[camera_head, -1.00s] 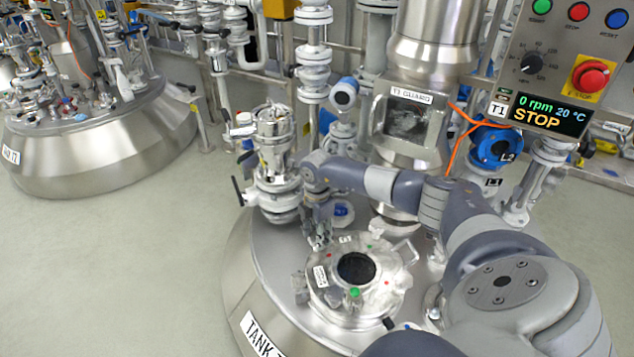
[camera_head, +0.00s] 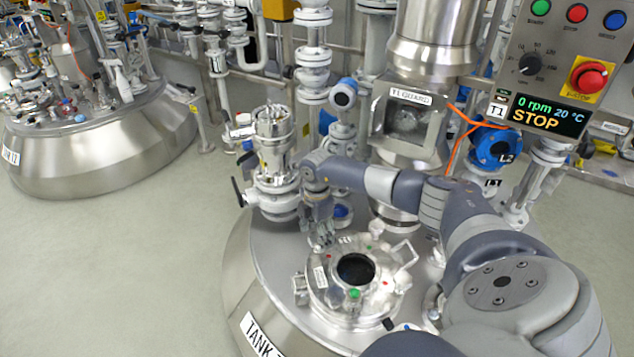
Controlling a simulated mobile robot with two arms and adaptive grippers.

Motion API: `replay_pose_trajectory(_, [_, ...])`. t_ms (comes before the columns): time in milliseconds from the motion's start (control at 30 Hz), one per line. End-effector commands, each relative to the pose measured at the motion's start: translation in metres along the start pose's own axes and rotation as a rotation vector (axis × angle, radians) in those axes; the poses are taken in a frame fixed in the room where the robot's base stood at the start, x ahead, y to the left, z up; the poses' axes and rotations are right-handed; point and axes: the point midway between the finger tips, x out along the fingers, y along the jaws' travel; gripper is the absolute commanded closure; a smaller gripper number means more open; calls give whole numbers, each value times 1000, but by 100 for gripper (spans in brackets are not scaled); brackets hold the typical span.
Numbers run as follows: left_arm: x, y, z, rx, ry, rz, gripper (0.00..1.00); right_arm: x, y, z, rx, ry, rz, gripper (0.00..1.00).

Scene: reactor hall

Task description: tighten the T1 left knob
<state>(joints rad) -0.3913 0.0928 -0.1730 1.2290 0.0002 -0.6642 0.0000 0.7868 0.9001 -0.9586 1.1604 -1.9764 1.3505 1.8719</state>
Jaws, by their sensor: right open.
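The round T1 tank hatch (camera_head: 322,305) lies on top of the tank, with a dark round opening (camera_head: 356,269) in its lid. A pale grey knob (camera_head: 299,284) stands at the hatch's left rim, apart from my gripper. My right gripper (camera_head: 325,243) points down over the back left edge of the hatch, behind that knob. It is open and appears empty; its fingers are small and partly blend with the metal behind. Whether the fingertips touch the hatch rim is unclear. My left gripper is out of view.
A valve column (camera_head: 276,165) stands close left of my right gripper. The T1 guard housing (camera_head: 408,125) rises behind the arm. A control panel (camera_head: 560,65) reading STOP and 0 rpm is at upper right. Open floor (camera_head: 120,260) lies to the left.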

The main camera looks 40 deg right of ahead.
Motion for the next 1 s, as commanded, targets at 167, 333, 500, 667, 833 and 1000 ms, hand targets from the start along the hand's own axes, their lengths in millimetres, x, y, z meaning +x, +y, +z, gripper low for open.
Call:
replay_pose_trajectory(167, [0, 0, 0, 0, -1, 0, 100, -27, 1, 1, 1, 0, 4, 38])
replay_pose_trajectory(333, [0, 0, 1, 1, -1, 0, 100, -64, 2, 1, 1, -1, 7, 38])
replay_pose_trajectory(500, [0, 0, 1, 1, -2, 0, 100, -96, 2, 1, 1, 0, 7, 38])
replay_pose_trajectory(667, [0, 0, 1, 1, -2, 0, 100, -113, 1, 2, 2, -1, 5, 38])
replay_pose_trajectory(833, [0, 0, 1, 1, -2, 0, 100, -119, 1, 1, 2, -1, 5, 38])
replay_pose_trajectory(1000, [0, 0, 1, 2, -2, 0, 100, -119, 1, 1, 2, -1, 4, 38])
